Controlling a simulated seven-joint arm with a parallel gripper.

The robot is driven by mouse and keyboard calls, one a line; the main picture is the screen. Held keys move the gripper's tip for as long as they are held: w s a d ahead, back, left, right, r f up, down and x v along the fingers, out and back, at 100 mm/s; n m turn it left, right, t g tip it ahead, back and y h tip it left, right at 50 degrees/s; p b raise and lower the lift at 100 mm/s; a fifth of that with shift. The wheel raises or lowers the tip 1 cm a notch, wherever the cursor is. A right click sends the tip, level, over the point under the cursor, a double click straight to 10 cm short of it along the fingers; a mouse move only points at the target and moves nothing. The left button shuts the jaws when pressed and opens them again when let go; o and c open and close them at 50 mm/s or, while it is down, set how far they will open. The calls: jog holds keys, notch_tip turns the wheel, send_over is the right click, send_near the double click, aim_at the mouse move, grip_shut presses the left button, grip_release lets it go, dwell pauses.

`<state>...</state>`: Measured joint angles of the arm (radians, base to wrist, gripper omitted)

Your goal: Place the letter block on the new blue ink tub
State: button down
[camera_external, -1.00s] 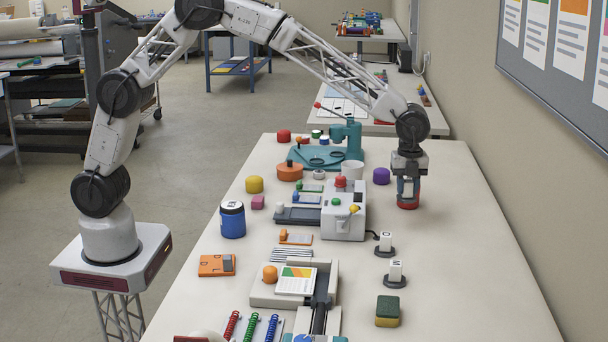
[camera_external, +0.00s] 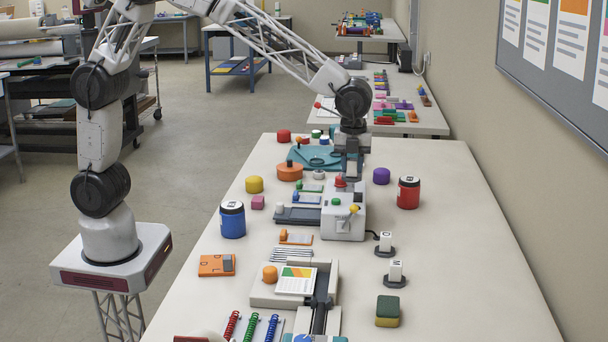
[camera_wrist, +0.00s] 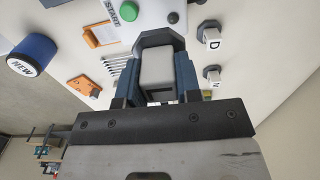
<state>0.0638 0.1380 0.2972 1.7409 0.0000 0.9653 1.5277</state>
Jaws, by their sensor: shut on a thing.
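The blue ink tub (camera_external: 232,220) has a dark lid and a white label and stands upright on the table, left of my gripper (camera_external: 347,178). It also shows at the left of the wrist view (camera_wrist: 32,58), where its label reads "NEW". My gripper is shut on a white letter block (camera_wrist: 157,68) with a dark grey base, seen between the fingers in the wrist view. The block's letter is hidden. My gripper is above the back of the white laminator (camera_external: 343,218), apart from the blue tub.
A red tub (camera_external: 409,192) stands to the right. Two letter blocks, D (camera_external: 385,242) and one below it (camera_external: 395,271), stand on dark bases. The right table side is mostly clear.

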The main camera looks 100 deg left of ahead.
jog(key=s+f+m, duration=0.2)
jog(key=s+m, duration=0.2)
jog(key=s, duration=4.4)
jog(key=shift+d+f, duration=0.2)
jog(key=shift+f, duration=0.1)
send_over(232, 205)
jog(key=shift+a+f, duration=0.15)
jog(key=shift+f, duration=0.6)
jog(key=shift+s, duration=0.1)
jog(key=shift+f, duration=1.75)
jog(key=shift+f, duration=0.2)
